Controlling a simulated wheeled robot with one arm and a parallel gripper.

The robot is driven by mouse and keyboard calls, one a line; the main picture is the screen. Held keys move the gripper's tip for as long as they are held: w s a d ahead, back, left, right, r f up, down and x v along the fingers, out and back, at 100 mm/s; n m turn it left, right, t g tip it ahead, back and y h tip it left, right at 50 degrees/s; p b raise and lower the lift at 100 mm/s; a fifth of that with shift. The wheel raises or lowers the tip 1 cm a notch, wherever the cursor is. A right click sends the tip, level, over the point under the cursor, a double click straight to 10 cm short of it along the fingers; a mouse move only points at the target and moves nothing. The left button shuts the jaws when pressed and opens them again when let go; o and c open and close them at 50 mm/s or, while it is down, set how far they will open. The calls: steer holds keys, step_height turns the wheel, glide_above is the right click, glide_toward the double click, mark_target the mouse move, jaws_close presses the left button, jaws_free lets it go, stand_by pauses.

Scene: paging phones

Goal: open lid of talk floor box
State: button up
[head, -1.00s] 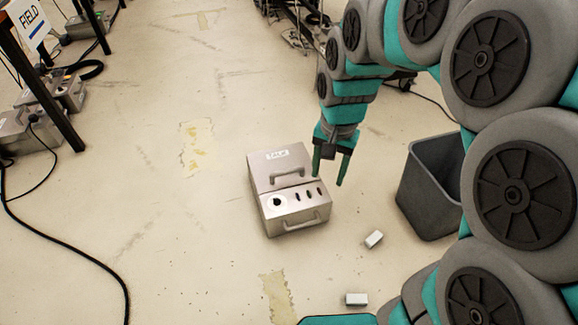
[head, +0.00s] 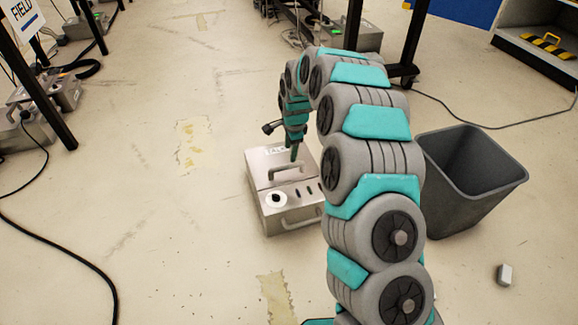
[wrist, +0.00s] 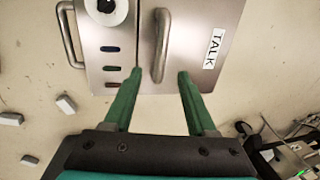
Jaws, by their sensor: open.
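The talk floor box (head: 262,162) is a silver metal box on the floor in the middle of the head view. Its lid carries a TALK label and a raised handle (head: 284,168); the lid looks shut. In the wrist view the box shows at the top, with the lid handle (wrist: 161,46) upright, the TALK label (wrist: 213,48) to its right, and a round white-ringed hole (wrist: 105,8) with several slots on the left panel. My gripper (wrist: 157,76) is open and empty, its two green fingers pointing at the box on either side of the handle's line. In the head view my arm partly hides the box's right side.
A grey bin (head: 465,180) stands right of my arm. A small white block (head: 505,274) lies on the floor at the lower right, and several show in the wrist view. A black cable (head: 85,255) runs along the left floor. The floor left of the box is clear.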

mark_target(289, 165)
steer(key=f, duration=0.2)
steer(key=w+f, duration=0.1)
steer(key=f, duration=0.2)
steer(key=f+b, duration=0.1)
steer(key=f, duration=0.2)
steer(key=shift+w+a, duration=0.25)
steer(key=shift+w, duration=0.15)
jaws_close()
stand_by(1.1)
